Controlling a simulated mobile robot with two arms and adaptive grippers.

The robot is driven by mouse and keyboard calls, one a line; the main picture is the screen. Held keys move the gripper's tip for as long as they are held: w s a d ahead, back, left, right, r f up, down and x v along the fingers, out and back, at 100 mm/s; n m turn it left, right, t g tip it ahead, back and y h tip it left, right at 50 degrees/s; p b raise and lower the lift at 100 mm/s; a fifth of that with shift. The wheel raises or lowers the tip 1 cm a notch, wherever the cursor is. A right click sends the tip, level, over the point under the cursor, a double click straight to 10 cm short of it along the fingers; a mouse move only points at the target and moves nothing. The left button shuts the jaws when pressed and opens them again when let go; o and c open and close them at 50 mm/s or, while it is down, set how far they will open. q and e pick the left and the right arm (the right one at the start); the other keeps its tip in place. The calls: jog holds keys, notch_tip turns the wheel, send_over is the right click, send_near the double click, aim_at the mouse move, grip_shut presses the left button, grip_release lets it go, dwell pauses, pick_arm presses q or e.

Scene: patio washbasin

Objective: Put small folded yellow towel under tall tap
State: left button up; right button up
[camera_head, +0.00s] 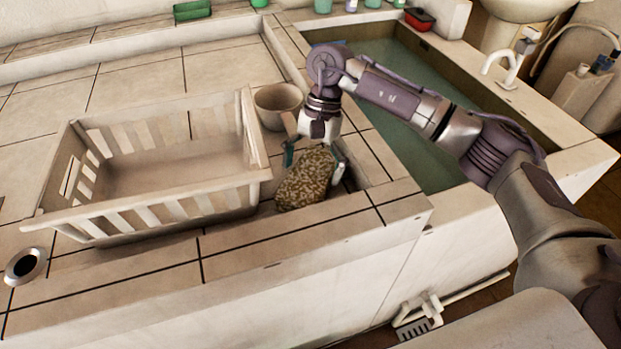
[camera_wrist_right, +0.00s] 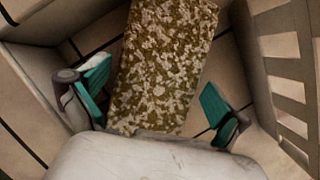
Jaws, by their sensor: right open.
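The small folded yellow towel (camera_head: 306,181), mottled yellow-brown and white, lies on the tiled counter just right of the slatted basket. My right gripper (camera_head: 313,158) is over it with its fingers apart, one on each side. In the right wrist view the towel (camera_wrist_right: 160,65) lies between the two green fingertips (camera_wrist_right: 152,95), with a gap visible on both sides. A pale curved tap (camera_head: 503,62) stands at the far right edge of the water basin; I cannot tell whether it is the tall tap. My left gripper is not in view.
A slatted cream basket (camera_head: 160,208) stands left of the towel. A beige bowl (camera_head: 279,104) sits behind the gripper. The water-filled basin (camera_head: 420,160) lies to the right, with a red container (camera_head: 419,20) on its far rim. The counter's left rear is clear.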

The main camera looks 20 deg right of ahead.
jog(key=shift+x, duration=1)
jog(key=shift+r, duration=0.1)
jog(key=c, duration=1.2)
jog(key=shift+c, duration=0.2)
jog(key=shift+r, duration=0.1)
